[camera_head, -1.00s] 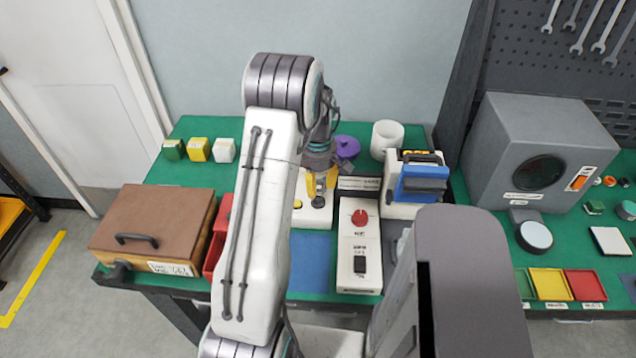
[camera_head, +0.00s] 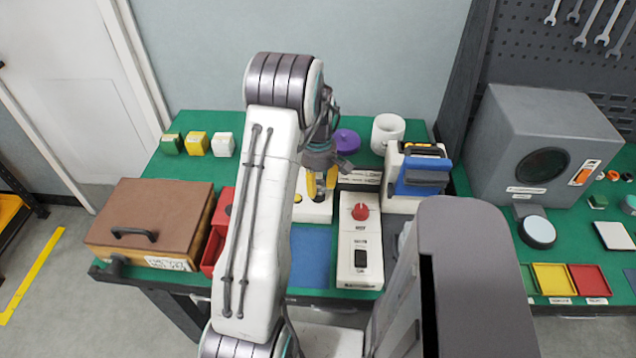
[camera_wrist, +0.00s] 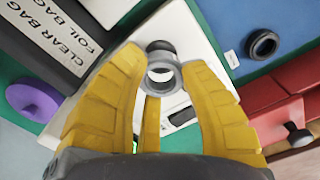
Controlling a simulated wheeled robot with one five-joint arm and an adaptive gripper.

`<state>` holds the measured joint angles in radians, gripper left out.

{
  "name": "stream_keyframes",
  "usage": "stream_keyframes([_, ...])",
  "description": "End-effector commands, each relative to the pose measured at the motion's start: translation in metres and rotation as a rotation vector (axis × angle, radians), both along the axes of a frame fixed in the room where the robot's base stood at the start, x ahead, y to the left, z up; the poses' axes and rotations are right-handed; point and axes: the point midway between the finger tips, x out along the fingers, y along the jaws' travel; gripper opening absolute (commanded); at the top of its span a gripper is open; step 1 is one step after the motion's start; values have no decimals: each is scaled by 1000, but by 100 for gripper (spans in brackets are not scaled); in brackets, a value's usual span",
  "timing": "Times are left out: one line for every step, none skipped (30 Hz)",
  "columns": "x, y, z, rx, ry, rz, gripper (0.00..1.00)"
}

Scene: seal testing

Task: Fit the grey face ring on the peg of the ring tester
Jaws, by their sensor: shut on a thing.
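My gripper (camera_wrist: 160,75) is shut on the grey face ring (camera_wrist: 175,82), held at the yellow fingertips with its hole showing. In the head view my gripper (camera_head: 321,186) is above the white ring tester (camera_head: 314,211), and the ring cannot be made out there. In the wrist view the tester (camera_wrist: 198,48) lies behind the ring. A dark round part on it, seemingly the peg (camera_wrist: 158,46), shows just above the ring in the picture. The ring looks apart from it; the height between them is hard to tell.
A black ring (camera_wrist: 262,44) lies on the blue mat (camera_head: 312,265). A white box with a red knob (camera_head: 360,240) stands right of the tester. Red bins (camera_head: 222,215) are at left, a bag box (camera_wrist: 50,40) and purple disc (camera_wrist: 33,102) behind.

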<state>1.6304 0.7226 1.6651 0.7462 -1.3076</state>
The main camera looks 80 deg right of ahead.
Motion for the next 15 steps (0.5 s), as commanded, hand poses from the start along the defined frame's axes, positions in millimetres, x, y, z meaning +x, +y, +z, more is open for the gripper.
stream_keyframes([0, 0, 0, 0, 0, 0, 6])
stream_keyframes([0, 0, -1, 0, 0, 0, 6])
stream_keyframes([0, 0, -1, 0, 0, 0, 6])
stream_keyframes([0, 0, -2, 0, 0, 0, 7])
stream_keyframes([0, 0, -2, 0, 0, 0, 7])
stream_keyframes([0, 0, -3, 0, 0, 0, 7])
stream_keyframes([0, 0, -3, 0, 0, 0, 7])
stream_keyframes([0, 0, -4, 0, 0, 0, 7])
stream_keyframes([0, 0, -5, 0, 0, 0, 7])
stream_keyframes([0, 0, -5, 0, 0, 0, 7])
stream_keyframes([0, 0, -6, 0, 0, 0, 7])
stream_keyframes([0, 0, -7, 0, 0, 0, 7])
stream_keyframes([0, 0, -7, 0, 0, 0, 7])
stream_keyframes([0, 0, -8, 0, 0, 0, 7])
stream_keyframes([0, 0, -9, 0, 0, 0, 7])
